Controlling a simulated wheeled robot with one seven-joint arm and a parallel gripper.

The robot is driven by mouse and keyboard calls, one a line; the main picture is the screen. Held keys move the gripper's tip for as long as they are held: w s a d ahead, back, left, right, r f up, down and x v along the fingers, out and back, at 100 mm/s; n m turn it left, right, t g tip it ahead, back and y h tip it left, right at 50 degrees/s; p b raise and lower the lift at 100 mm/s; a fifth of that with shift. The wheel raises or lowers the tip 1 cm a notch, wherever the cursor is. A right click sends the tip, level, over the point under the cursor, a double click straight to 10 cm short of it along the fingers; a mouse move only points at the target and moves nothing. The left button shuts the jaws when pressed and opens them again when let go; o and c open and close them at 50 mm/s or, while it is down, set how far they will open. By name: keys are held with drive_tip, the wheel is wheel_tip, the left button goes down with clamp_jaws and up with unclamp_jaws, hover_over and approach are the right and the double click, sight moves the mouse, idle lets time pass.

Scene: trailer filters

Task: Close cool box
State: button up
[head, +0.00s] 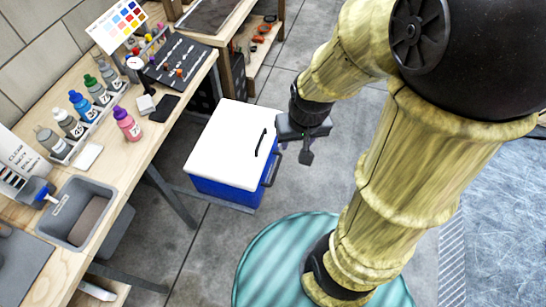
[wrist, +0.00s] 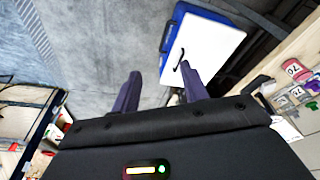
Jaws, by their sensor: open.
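The cool box (head: 228,190) has a blue body and a white lid (head: 225,140) with a black handle (head: 260,143). It stands on the floor beside the workbench. The lid lies over the body, and no clear gap shows between them from here. In the wrist view the white lid (wrist: 208,52) and a blue edge (wrist: 208,15) show beyond the fingers. My gripper (head: 306,152) is to the right of the box, apart from it and empty. Its two fingers are spread in the wrist view (wrist: 160,88), the right one overlapping the lid in the picture.
A wooden workbench (head: 150,150) runs along the left with bottles, a grey bin (head: 78,210) and a tool mat (head: 180,62). A grey bench leg (head: 172,195) stands left of the box. Grey floor (head: 200,265) is clear in front; a shelf (head: 262,40) stands behind.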

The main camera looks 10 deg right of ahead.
drive_tip(key=w+f+m+b, duration=0.1)
drive_tip(key=f, duration=0.1)
drive_tip(key=w+d+f+m+b, duration=0.1)
drive_tip(key=f+m, duration=0.1)
drive_tip(key=f, duration=0.1)
drive_tip(key=w+f+m+g+y+b, duration=0.1)
drive_tip(key=f+b, duration=0.1)
drive_tip(key=shift+w+d+f+m, duration=0.2)
drive_tip(key=shift+d+m, duration=0.05)
drive_tip(key=shift+m, duration=0.15)
clamp_jaws()
drive_tip(key=w+d+f+m+t+y+b, duration=0.1)
drive_tip(key=w+d+f+m+y+b, duration=0.1)
drive_tip(key=f+m, duration=0.4)
drive_tip(key=w+d+f+m+t+y+b, duration=0.1)
drive_tip(key=w+d+f+m+b, duration=0.3)
drive_tip(key=f, duration=0.5)
drive_tip(key=w+d+f+m+t+y+b, duration=0.1)
drive_tip(key=w+d+f+m+y+b, duration=0.2)
drive_tip(key=w+f+m+b, duration=0.2)
drive_tip(key=w+f+m, duration=0.3)
drive_tip(key=shift+f+m+y, duration=0.15)
drive_tip(key=shift+m+y, duration=0.25)
